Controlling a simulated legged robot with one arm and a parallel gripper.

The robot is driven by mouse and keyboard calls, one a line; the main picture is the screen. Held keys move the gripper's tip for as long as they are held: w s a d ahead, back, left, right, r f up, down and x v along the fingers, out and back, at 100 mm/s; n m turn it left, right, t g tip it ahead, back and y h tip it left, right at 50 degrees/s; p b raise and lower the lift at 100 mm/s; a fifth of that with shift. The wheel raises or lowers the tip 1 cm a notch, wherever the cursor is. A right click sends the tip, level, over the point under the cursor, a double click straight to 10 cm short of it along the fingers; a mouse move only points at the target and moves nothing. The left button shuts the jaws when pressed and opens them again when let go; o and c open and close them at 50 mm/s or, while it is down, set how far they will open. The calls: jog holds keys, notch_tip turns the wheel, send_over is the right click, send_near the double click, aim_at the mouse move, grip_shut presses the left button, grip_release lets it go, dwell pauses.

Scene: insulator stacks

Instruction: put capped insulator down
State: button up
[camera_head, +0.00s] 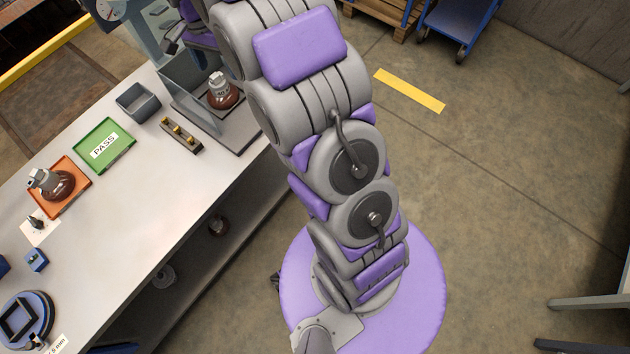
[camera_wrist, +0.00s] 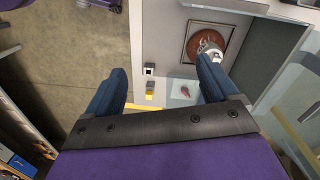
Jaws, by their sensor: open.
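One capped insulator (camera_head: 223,95), a brown disc with a grey metal cap, stands upright inside a grey-walled station at the far end of the bench. It also shows in the wrist view (camera_wrist: 198,40), beyond the tip of the right finger. Another capped insulator (camera_head: 57,186) lies tilted on the orange tray (camera_head: 72,165). The green PASS tray (camera_head: 108,155) beside it is empty. My gripper (camera_wrist: 161,68) is open, with nothing between its two blue fingers. It is apart from the insulator in the station. In the head view my arm hides part of the station's surroundings.
A grey bin (camera_head: 138,103) and a dark block with brass-coloured parts (camera_head: 181,135) stand between the PASS tray and the station. A round dark fixture (camera_head: 24,320) is at the near end. A blue cart (camera_head: 458,25) stands on the floor behind.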

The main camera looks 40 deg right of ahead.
jog(key=s+r+n, duration=0.1)
jog(key=s+n, duration=0.2)
jog(key=s, duration=1)
jog(key=s+r+n, duration=0.1)
jog(key=s+n, duration=0.3)
jog(key=s, duration=0.9)
jog(key=s+r+n+g, duration=0.1)
jog(key=s+n, duration=0.3)
jog(key=s, duration=1)
jog(key=shift+d+r, duration=0.2)
jog(key=shift+r, duration=0.4)
jog(key=shift+w, duration=0.1)
